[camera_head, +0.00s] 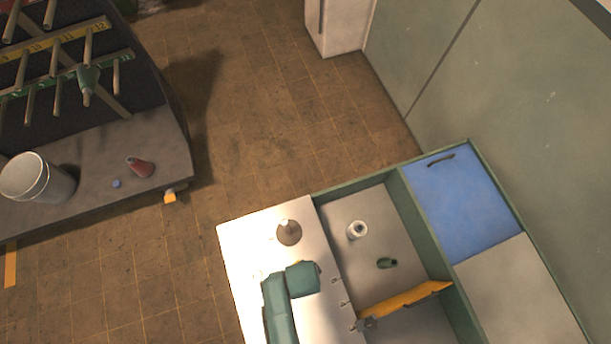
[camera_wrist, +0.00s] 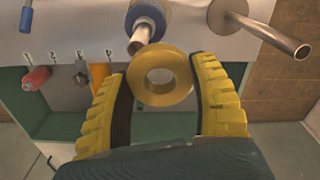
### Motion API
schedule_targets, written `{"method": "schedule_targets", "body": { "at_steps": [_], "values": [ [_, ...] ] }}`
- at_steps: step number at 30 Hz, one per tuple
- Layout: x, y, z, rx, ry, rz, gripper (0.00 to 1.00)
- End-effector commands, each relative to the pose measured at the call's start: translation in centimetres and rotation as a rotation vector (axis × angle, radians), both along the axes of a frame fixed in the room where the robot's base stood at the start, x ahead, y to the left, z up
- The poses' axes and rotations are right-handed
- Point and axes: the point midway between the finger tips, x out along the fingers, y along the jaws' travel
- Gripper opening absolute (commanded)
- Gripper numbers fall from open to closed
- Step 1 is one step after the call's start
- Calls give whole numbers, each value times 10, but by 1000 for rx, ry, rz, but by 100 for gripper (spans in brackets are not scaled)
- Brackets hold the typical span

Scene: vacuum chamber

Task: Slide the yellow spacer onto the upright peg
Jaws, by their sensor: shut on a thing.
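My gripper (camera_wrist: 163,92) has two ridged yellow fingers. It is shut on the yellow spacer (camera_wrist: 180,92), a thick ring with a round hole, in the wrist view. A pale metal upright peg (camera_wrist: 142,36) with a blue collar (camera_wrist: 146,13) around it stands just beyond the spacer, up and left of its hole. The spacer is not around this peg; whether they touch I cannot tell. In the head view I cannot make out the spacer or the fingertips.
Numbered places with a red piece (camera_wrist: 36,78) and a grey piece (camera_wrist: 81,75) line the edge at left. In the head view, a round-based post (camera_head: 289,233) stands on the white counter (camera_head: 240,250). A white ring-shaped piece (camera_head: 357,230) and a dark green piece (camera_head: 387,263) lie in the compartment.

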Motion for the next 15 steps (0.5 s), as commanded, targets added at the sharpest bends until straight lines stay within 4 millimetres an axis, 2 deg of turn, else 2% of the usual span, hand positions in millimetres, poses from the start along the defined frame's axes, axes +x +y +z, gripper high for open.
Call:
{"method": "schedule_targets", "body": {
  "at_steps": [1,3,7,15],
  "values": [
    [-13,-2,22,0,2,-37,31],
    [-23,-3,28,-1,1,-85,31],
    [-30,-5,29,0,-2,-124,31],
    [-30,-5,26,0,-2,-125,31]
  ]
}}
